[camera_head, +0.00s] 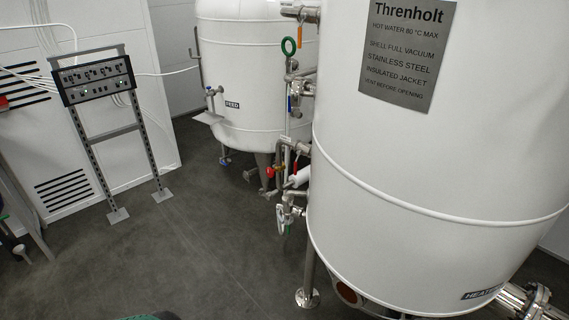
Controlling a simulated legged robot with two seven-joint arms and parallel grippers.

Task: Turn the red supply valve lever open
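A small red handle (270,171) sits on the pipework at the left side of the large white tank. A thin red lever (296,162) stands roughly upright just right of it, close to the tank wall. Both are small, and I cannot tell which is the supply valve lever or how far either is turned. Neither of my grippers shows in the head view, and nothing of mine is seen touching the valves.
The large white tank (430,150) fills the right. A second white tank (255,60) stands behind. A control panel stand (95,80) is left. Grey floor (190,250) between is clear.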

